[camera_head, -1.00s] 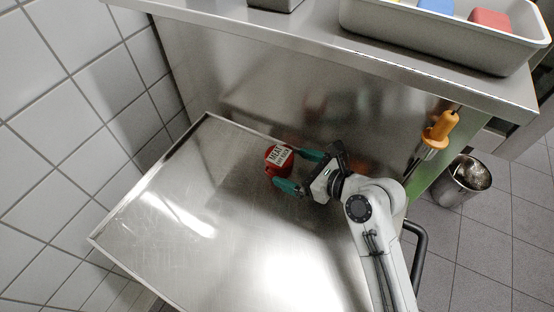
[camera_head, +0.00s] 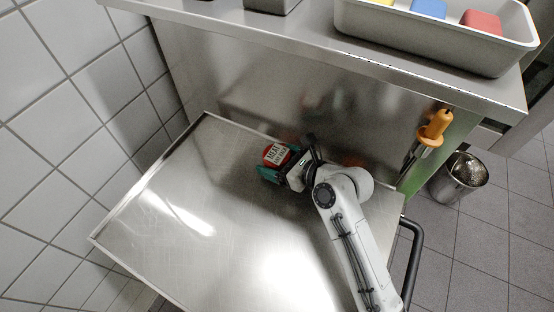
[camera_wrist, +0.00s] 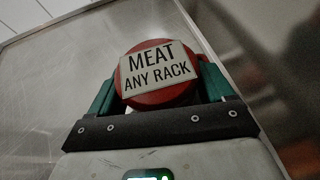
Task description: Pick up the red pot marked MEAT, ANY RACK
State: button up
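The red pot (camera_head: 267,160) stands on the steel tray-like surface (camera_head: 150,215) near its far edge. Its pale label reads MEAT, ANY RACK and is clear in the wrist view, where the pot's red rim (camera_wrist: 157,98) shows around the label. My gripper (camera_head: 279,162) is at the pot, with one green finger on each side of it. In the wrist view the pot sits centred between the fingers, close to both. I cannot tell whether the fingers touch it.
A steel counter (camera_head: 250,75) rises behind the surface, with a grey tub (camera_head: 430,45) holding coloured blocks on it. An orange-handled tool (camera_head: 436,127) hangs at its right end. A metal bin (camera_head: 458,178) stands on the floor at right. Tiled wall at left.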

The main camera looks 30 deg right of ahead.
jog(key=c, duration=0.7)
jog(key=shift+c, duration=0.3)
jog(key=shift+r, duration=0.1)
